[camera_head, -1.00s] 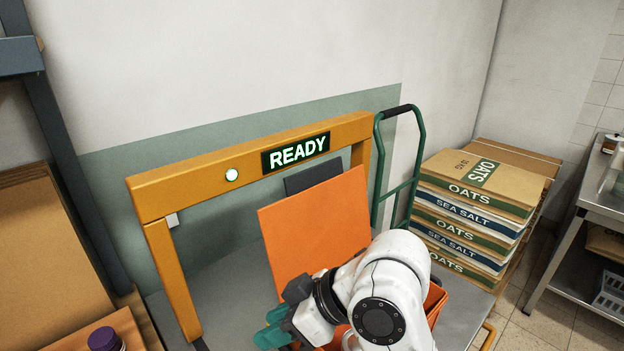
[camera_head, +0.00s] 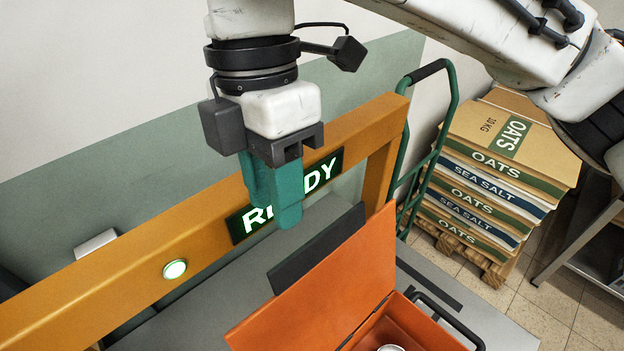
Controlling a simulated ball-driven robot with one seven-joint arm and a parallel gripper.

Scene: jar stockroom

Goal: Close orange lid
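The orange lid (camera_head: 325,295) stands raised at the back of the orange box (camera_head: 412,327), tilted up from its hinge edge, so the box is open. Something round and silvery (camera_head: 390,348) shows inside the box at the bottom edge of the view. My gripper (camera_head: 276,205), with teal fingers pointing down, hangs above and behind the lid, in front of the READY sign. It does not touch the lid in this view. The two fingers overlap from this angle, so their gap is hard to judge. Nothing is seen held between them.
A yellow frame (camera_head: 190,250) with a lit READY sign (camera_head: 325,172) and a glowing white-green light (camera_head: 174,269) spans behind the box. A dark panel (camera_head: 318,248) stands behind the lid. A green hand truck (camera_head: 446,110) and stacked sacks (camera_head: 500,165) are at the right.

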